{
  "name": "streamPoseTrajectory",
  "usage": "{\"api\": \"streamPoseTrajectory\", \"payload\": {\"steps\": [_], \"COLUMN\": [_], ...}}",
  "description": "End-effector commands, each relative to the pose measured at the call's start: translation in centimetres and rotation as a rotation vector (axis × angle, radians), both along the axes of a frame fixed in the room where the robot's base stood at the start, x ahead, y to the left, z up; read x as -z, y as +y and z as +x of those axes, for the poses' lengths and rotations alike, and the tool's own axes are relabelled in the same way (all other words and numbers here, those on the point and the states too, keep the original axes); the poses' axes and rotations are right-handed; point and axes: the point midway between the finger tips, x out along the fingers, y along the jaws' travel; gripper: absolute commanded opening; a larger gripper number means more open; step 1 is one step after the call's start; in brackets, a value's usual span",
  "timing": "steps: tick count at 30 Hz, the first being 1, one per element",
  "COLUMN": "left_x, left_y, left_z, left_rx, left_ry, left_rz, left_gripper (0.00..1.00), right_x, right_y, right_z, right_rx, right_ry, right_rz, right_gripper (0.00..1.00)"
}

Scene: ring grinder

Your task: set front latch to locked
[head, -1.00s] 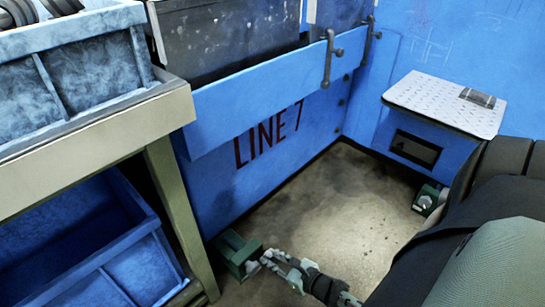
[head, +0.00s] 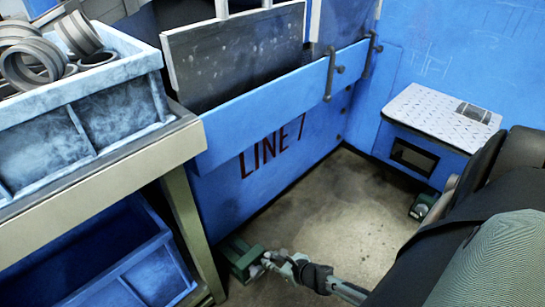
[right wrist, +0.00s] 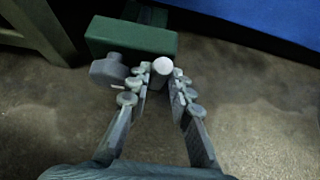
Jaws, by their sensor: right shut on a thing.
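A green latch block (head: 243,257) sits low at the foot of the blue LINE 7 panel, near the floor. It also shows in the right wrist view (right wrist: 130,37), with a grey rounded knob (right wrist: 110,69) on its near side and a pale round-ended handle (right wrist: 162,66). My right gripper (head: 268,261) is at the block's right side. In the right wrist view its fingers (right wrist: 162,76) lie on both sides of the pale handle, shut on it. The latch's far side is hidden. My left gripper is not in view.
A second green latch (head: 422,205) is near the floor at the right, partly behind my arm. A bench (head: 110,172) with blue crates (head: 92,91) stands at the left, its leg close to the latch. Bare floor (head: 335,215) lies between.

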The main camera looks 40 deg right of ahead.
Motion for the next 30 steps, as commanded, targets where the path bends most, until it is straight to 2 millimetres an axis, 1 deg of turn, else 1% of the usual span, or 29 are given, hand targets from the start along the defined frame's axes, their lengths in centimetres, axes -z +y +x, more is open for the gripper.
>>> {"api": "streamPoseTrajectory", "payload": {"steps": [6, 7, 9, 17, 20, 23, 25, 30], "left_x": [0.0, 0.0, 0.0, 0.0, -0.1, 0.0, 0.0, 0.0], "left_y": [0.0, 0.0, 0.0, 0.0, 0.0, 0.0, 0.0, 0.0], "left_z": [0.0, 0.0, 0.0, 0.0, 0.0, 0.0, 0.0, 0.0], "left_rx": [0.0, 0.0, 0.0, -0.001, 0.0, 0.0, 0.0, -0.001], "left_ry": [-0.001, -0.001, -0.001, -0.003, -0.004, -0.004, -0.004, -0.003], "left_rz": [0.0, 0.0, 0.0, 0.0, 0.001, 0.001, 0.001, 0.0], "left_gripper": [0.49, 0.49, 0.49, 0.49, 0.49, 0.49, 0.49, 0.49], "right_x": [-0.1, -0.1, -0.1, -0.1, -0.3, -0.9, -1.7, -4.0], "right_y": [0.2, 0.2, 0.2, 0.1, 0.0, -0.1, -0.1, -0.4], "right_z": [0.1, 0.1, 0.1, 0.0, -0.4, -1.4, -2.4, -5.5], "right_rx": [-0.003, -0.003, -0.003, -0.002, -0.002, -0.003, -0.004, -0.003], "right_ry": [-0.005, -0.005, -0.005, -0.004, -0.003, -0.002, -0.002, -0.001], "right_rz": [0.004, 0.004, 0.004, 0.003, 0.001, 0.0, 0.001, 0.001], "right_gripper": [0.0, 0.21, 0.28, 0.28, 0.28, 0.28, 0.28, 0.28]}}
